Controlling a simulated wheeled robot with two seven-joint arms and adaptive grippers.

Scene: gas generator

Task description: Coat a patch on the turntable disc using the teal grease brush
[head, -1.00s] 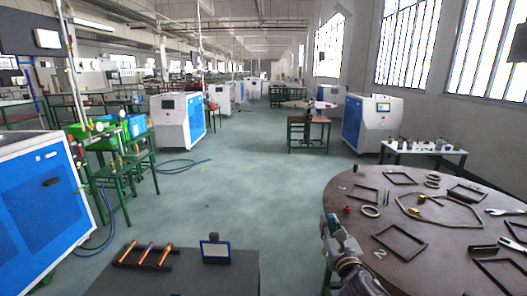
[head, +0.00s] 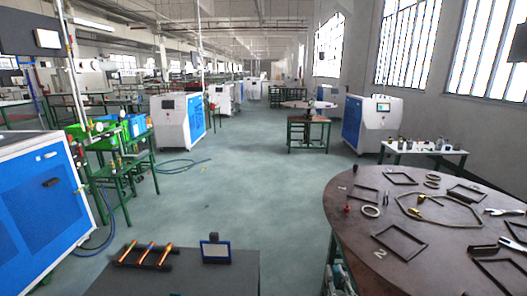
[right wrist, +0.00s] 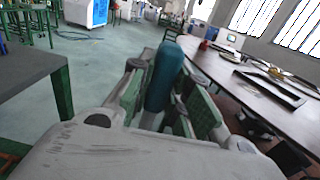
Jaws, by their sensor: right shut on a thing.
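The large brown round disc (head: 352,228) at the right carries several dark square frames and painted numbers; I take it as the turntable disc. Its edge also shows at the right in the right wrist view (right wrist: 205,65). The teal grease brush (right wrist: 165,78) stands between the green-padded fingers of my right gripper (right wrist: 168,98), which is shut on it. Its lower part is hidden by the gripper. In the head view my right gripper (head: 338,276) is low beside the disc's left edge, partly cut off by the frame bottom. My left gripper is not in view.
A grey table (head: 225,272) at the bottom holds a dark rack with coloured rods (head: 147,255) and a small blue-framed stand (head: 215,250). Open floor lies between table and disc.

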